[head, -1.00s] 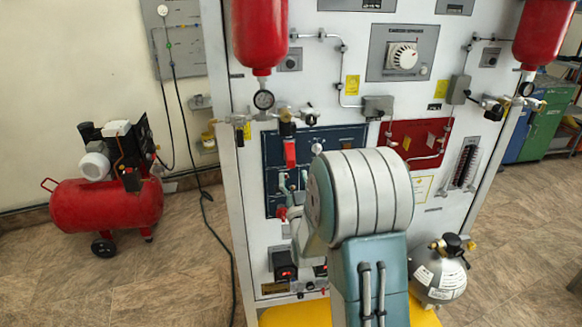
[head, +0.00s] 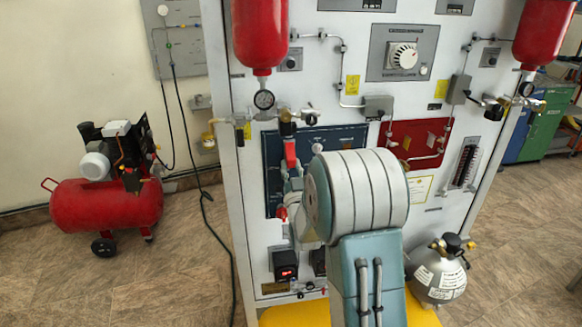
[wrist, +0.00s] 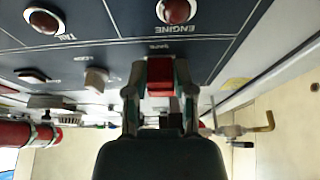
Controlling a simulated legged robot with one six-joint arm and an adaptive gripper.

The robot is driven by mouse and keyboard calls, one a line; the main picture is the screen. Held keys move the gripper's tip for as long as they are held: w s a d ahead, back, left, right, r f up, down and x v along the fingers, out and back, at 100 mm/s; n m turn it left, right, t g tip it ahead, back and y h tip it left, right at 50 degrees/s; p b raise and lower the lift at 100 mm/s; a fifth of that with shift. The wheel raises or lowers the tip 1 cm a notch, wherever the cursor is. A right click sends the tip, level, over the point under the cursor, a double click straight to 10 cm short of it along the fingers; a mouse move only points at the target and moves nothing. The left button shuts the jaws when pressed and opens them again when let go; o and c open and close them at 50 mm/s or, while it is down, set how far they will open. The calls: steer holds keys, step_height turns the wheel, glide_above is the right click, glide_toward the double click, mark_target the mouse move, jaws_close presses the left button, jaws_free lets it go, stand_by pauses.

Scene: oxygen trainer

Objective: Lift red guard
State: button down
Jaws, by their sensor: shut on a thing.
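The red guard (wrist: 160,70) is a small red block on the dark blue panel (wrist: 80,58) in the wrist view. My gripper (wrist: 160,86) has one finger on each side of it and is shut on it. The guard's lower part is partly hidden by the fingers. In the head view my gripper (head: 292,178) is at the blue panel (head: 340,137), largely hidden behind my arm. A red piece (head: 290,153) shows just above it there; I cannot tell whether it is the guard.
Dark red round knobs on metal bases, one beside the ENGINE label (wrist: 177,10) and one at the left (wrist: 44,20), sit on the panel. A square pale knob (wrist: 96,80) is left of my gripper. Valves and a gauge (head: 264,99) jut out above the panel.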

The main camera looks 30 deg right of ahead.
mark_target(291, 160)
steer(key=shift+r, duration=0.15)
steer(key=g, duration=0.1)
steer(key=s+r+g+y, duration=0.1)
steer(key=g, duration=0.1)
steer(key=s+r+g, duration=0.1)
steer(key=g, duration=0.1)
steer(key=shift+s+a+r+y, duration=0.15)
steer(key=shift+a+y, duration=0.15)
steer(key=shift+a, duration=0.05)
steer(key=r+g, duration=0.1)
steer(key=g, duration=0.1)
steer(key=s+r+g+y, duration=0.1)
steer(key=g, duration=0.1)
steer(key=shift+a+g, duration=0.1)
steer(key=shift+g, duration=0.2)
steer(key=shift+s+a+r+g+y, duration=0.15)
steer(key=shift+r+g+y, duration=0.25)
steer(key=shift+g, duration=0.5)
steer(key=shift+r, duration=0.2)
steer(key=shift+c, duration=2.4)
jaws_free()
steer(key=shift+f, duration=0.15)
